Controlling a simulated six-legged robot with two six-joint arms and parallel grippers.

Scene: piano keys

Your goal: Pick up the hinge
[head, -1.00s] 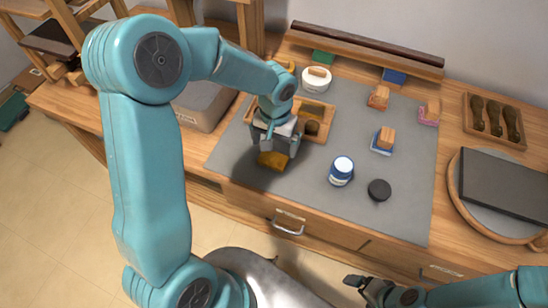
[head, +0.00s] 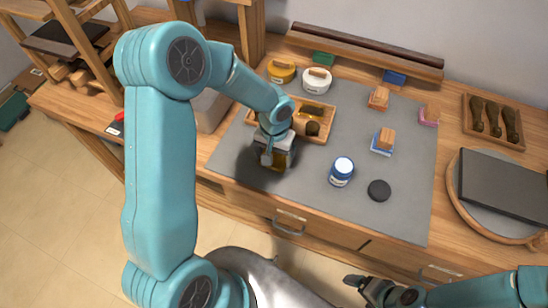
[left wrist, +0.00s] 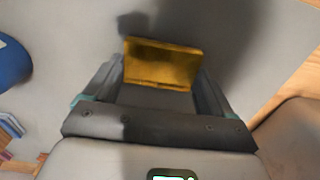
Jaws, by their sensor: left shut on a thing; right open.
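The brass-coloured hinge (left wrist: 162,65) is between the fingers of my left gripper in the left wrist view, with its flat plate facing the camera. In the head view the hinge (head: 272,166) is mostly hidden behind my left gripper (head: 273,158), which is shut on it over the front left part of the grey mat (head: 310,170). Whether the hinge touches the mat is hard to tell. My right gripper (head: 362,287) is open and empty at the bottom, in front of the bench.
A wooden tray (head: 328,131) lies just behind my left gripper. A blue-and-white jar (head: 341,171) and a black disc (head: 379,190) are to its right. Stamps with wooden blocks (head: 385,138) stand further right. A grey box (head: 207,108) is at the left.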

